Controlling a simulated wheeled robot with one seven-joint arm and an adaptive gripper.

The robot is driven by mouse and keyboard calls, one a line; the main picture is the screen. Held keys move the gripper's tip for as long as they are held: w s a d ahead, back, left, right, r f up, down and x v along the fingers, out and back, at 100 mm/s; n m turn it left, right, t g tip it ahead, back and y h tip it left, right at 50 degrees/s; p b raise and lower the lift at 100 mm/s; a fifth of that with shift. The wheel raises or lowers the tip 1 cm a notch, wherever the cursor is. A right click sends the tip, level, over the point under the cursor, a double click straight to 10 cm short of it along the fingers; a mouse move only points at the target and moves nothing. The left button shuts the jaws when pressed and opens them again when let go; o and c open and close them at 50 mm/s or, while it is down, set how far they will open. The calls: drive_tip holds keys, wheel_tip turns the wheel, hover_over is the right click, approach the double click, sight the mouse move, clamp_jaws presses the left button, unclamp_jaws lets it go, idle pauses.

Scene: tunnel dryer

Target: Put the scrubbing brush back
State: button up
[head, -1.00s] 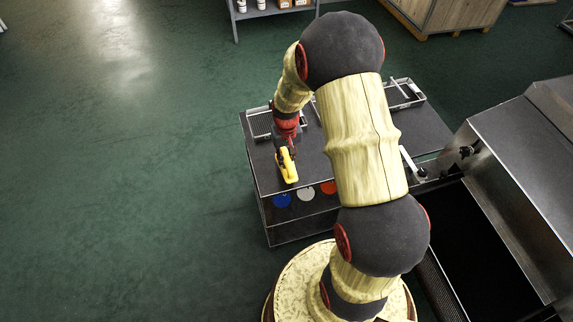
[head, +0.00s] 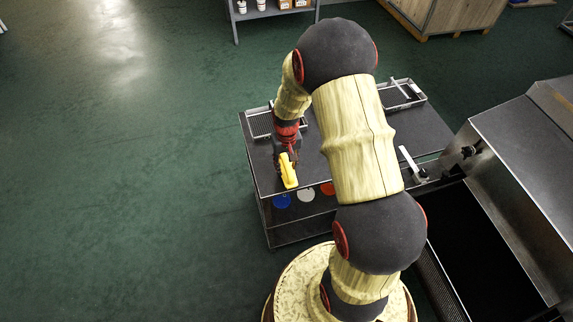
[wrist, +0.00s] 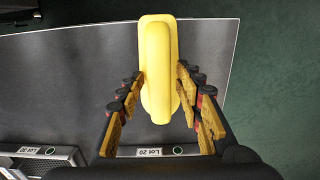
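The yellow scrubbing brush (head: 289,172) is at my gripper (head: 285,155), over the left front part of the dark table (head: 322,172). In the wrist view the brush (wrist: 157,50) lies lengthwise between the fingers of my gripper (wrist: 160,78), which press against both its sides. Its far end reaches past the table's edge line in that view. Its bristles are hidden, and I cannot tell how high it is above the table top.
A metal tray (head: 260,124) stands at the table's back left and another tray (head: 404,97) at the back right. A white-handled tool (head: 411,163) lies at the right. A steel machine (head: 520,150) stands at right.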

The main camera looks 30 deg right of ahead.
drive_tip(key=shift+r, duration=0.1)
drive_tip(key=s+a+r+n+t+p, duration=0.1)
drive_tip(key=s+a+r, duration=0.15)
drive_tip(key=r, duration=1.15)
drive_tip(key=s+a+r+t+p, duration=0.15)
drive_tip(key=a+r, duration=0.25)
drive_tip(key=r, duration=1.1)
drive_tip(key=s+a+r+n+t, duration=0.1)
drive_tip(key=s+a+r, duration=0.2)
drive_tip(key=s+r, duration=0.2)
drive_tip(key=s+a+r+n+t, duration=0.1)
drive_tip(key=s+a+r, duration=0.3)
drive_tip(key=s, duration=0.6)
drive_tip(key=shift+s+a+r+t, duration=0.3)
drive_tip(key=shift+r+t, duration=0.25)
drive_tip(key=shift+r, duration=0.05)
drive_tip(key=shift+f+b, duration=0.4)
drive_tip(key=shift+f, duration=0.15)
